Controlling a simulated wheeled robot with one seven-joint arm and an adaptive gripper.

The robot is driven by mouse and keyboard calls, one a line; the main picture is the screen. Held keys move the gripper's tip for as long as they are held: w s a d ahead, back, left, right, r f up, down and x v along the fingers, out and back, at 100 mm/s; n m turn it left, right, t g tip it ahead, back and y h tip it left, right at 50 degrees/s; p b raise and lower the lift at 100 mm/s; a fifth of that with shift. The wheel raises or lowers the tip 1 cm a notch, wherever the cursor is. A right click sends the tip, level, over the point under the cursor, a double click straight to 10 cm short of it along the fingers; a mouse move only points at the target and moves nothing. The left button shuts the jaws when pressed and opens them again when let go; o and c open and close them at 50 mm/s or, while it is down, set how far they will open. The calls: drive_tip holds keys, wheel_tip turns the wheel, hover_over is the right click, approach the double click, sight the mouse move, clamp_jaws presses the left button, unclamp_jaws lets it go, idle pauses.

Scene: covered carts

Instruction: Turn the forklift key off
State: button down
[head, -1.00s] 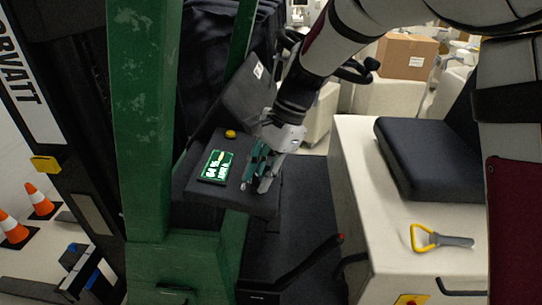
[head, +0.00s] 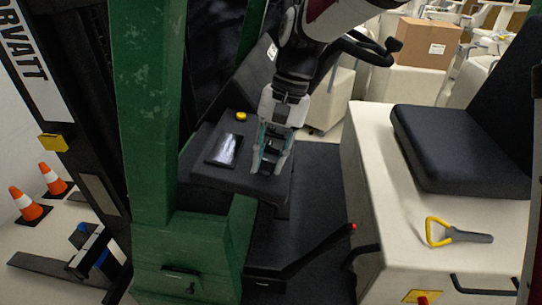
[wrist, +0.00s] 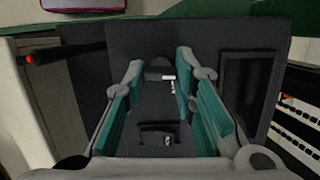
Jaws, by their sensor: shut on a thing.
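The key switch (wrist: 160,68) is a small dark knob with white marks beside it, between my fingertips in the wrist view. It sits on the forklift's dark dash panel (head: 215,178). My gripper (head: 268,166) points down at the right part of this panel, its teal-padded fingers on either side of the key; it also shows in the wrist view (wrist: 160,72). The fingers are shut on the key, which they hide in the head view. The display (head: 224,149) on the panel is dark, and it also shows in the wrist view (wrist: 247,95).
A yellow button (head: 241,116) is on the panel behind the display. The green forklift post (head: 152,110) stands left of it. A black lever with a red tip (head: 352,227) is below right.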

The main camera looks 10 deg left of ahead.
drive_tip(key=shift+n, duration=0.5)
drive_tip(key=c, duration=1.3)
unclamp_jaws()
drive_tip(key=v, duration=1.2)
